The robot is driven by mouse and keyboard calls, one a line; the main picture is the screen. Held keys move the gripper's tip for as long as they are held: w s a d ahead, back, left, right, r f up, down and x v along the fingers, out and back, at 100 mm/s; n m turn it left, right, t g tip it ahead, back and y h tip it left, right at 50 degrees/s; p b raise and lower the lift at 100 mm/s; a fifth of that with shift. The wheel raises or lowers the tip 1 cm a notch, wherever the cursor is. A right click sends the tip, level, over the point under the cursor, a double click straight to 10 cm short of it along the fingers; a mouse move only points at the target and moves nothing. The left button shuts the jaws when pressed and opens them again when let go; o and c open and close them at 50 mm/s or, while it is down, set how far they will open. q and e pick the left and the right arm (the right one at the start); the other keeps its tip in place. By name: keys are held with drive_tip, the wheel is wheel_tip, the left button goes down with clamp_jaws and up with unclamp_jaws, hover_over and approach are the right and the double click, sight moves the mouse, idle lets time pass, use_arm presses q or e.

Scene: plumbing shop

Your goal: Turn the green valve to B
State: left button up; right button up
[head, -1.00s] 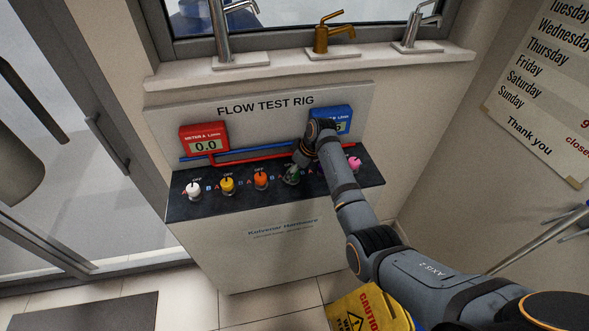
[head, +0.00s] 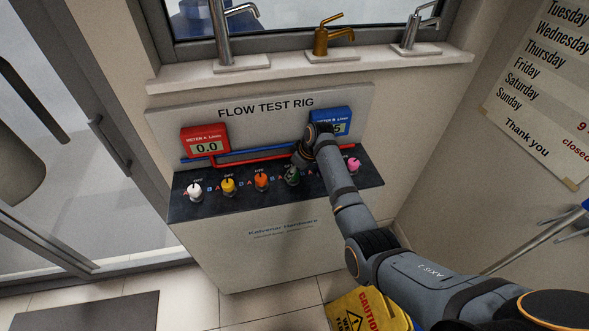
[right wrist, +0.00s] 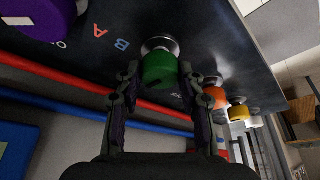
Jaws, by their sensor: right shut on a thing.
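The green valve (head: 291,177) is a small round knob on the dark top of the flow test rig, mostly covered by my right gripper (head: 293,171) in the head view. In the right wrist view, the green valve (right wrist: 160,66) sits between the two fingers of my right gripper (right wrist: 159,76), which is shut on it. A blue B (right wrist: 121,44) is printed beside the green valve, on the side toward the purple valve (right wrist: 40,16). I cannot tell which way the green valve points. My left gripper is not in view.
White (head: 195,191), yellow (head: 229,186), orange (head: 261,180) and pink (head: 353,165) valves share the rig. The red meter (head: 205,141) reads 0.0. The blue meter (head: 341,116) is partly hidden. A yellow caution sign (head: 358,310) stands on the floor.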

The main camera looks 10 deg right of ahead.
drive_tip(key=m+p, duration=0.1)
drive_tip(key=m+h+p, duration=0.1)
drive_tip(key=m+p, duration=0.1)
drive_tip(key=shift+s+a+r+p, duration=0.1)
drive_tip(key=shift+a+r+p, duration=0.05)
drive_tip(key=shift+r+p, duration=0.15)
drive_tip(key=shift+f+m+t+h+p, duration=0.1)
drive_tip(key=shift+m+t+h+p, duration=0.25)
drive_tip(key=shift+m+p, duration=0.5)
drive_tip(key=m+h, duration=0.1)
drive_tip(key=m, duration=0.2)
drive_tip(key=shift+a+f+p, duration=0.1)
drive_tip(key=shift+p, duration=0.2)
drive_tip(key=shift+f+m+h, duration=0.1)
drive_tip(key=shift+m+h, duration=0.55)
drive_tip(key=shift+m, duration=0.8)
drive_tip(key=o, duration=1.2)
